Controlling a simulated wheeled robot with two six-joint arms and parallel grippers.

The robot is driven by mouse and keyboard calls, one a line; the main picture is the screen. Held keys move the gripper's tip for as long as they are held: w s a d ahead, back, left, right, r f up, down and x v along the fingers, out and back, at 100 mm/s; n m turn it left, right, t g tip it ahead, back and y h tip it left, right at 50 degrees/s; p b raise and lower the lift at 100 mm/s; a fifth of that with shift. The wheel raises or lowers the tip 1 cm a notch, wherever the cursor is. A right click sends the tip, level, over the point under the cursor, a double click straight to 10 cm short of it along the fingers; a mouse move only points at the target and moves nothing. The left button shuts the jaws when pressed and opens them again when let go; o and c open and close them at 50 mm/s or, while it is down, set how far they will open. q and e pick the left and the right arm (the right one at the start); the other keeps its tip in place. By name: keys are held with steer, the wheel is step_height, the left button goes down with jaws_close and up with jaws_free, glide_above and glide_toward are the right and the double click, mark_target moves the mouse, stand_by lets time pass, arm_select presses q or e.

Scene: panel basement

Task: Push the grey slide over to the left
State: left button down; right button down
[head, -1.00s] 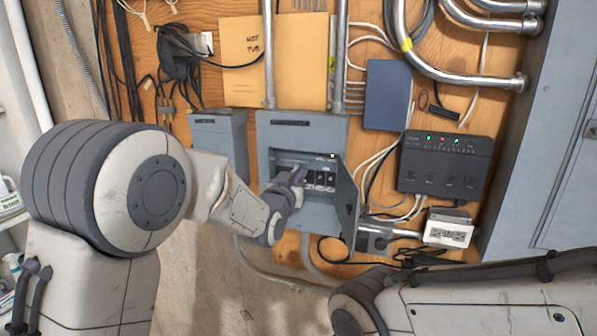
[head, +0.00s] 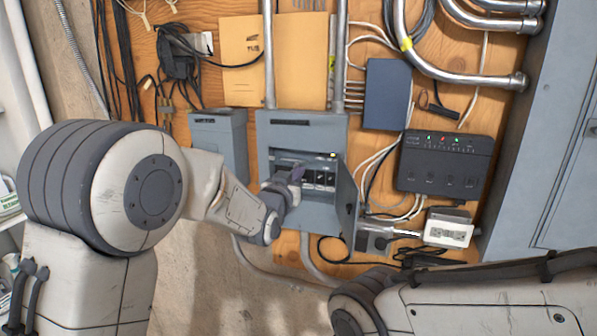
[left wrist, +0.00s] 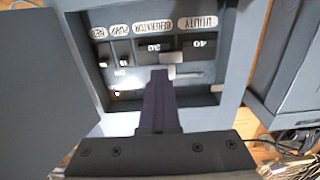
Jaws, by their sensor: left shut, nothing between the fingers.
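The open grey breaker box (head: 302,131) is mounted on the wooden wall, with a row of black breakers (head: 320,178) inside. In the left wrist view the box appears upside down, and the dark fingers (left wrist: 160,95) point at a light grey slide (left wrist: 185,75) beside the breakers. The fingertips overlap one end of it; I cannot tell whether they touch. The fingers hide part of the panel. My right gripper is out of view.
The box's door (head: 346,203) hangs open on the right side, close to the hand; it also shows in the left wrist view (left wrist: 45,95). A second grey box (head: 218,140) is just left. A black device with lamps (head: 446,165) is at right.

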arm_select(q)
steer(key=shift+w+a, duration=0.25)
steer(key=shift+a, duration=0.5)
steer(key=shift+d+b, duration=0.25)
steer(key=shift+b, duration=0.35)
steer(key=shift+s, duration=0.2)
steer(key=b+v, duration=0.3)
steer(key=v, duration=0.3)
steer(key=shift+s+a+b, duration=0.15)
steer(key=shift+s+b, duration=0.15)
steer(key=shift+s, duration=0.05)
stand_by(0.4)
